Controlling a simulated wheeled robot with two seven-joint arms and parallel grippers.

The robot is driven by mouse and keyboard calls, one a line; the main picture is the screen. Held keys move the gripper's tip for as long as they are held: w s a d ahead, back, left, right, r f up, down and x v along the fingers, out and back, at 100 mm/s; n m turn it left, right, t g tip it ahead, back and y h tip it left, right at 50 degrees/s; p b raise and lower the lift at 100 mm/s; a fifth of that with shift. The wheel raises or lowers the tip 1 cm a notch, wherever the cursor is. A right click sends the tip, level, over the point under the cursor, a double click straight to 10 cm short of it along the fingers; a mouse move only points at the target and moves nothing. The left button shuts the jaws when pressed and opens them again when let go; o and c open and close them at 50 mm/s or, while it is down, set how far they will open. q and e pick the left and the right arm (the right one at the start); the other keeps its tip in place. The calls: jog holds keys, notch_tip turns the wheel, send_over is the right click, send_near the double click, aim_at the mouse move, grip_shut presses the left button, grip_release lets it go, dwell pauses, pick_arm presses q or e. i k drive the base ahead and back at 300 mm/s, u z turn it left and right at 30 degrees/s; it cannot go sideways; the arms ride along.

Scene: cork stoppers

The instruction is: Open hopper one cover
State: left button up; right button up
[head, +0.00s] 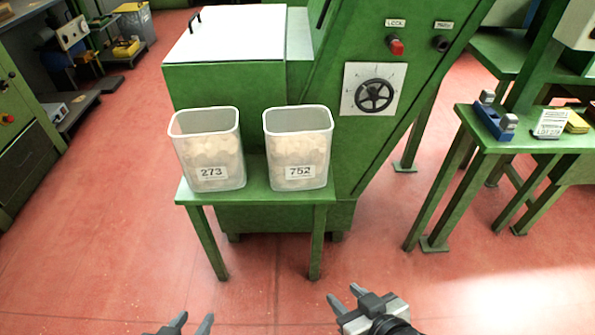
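The hopper cover (232,35) is a flat white lid on top of a green machine (225,85). It lies shut, with a small dark handle (195,20) at its far left side. No number for the hopper shows on it. My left gripper (192,322) is at the bottom edge, partly cut off, with its two fingers apart and nothing between them. My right gripper (345,295) is low in the picture, right of the left one, with its fingers apart and empty. Both are in front of the green stand and far from the cover.
A green table (535,140) stands right. Red floor is clear in front.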

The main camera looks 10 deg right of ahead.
aim_at(232, 32)
jog(key=u, duration=1.45)
jog(key=i, duration=5)
jog(key=z, duration=4.1)
jog(key=i, duration=1.05)
jog(key=z, duration=0.05)
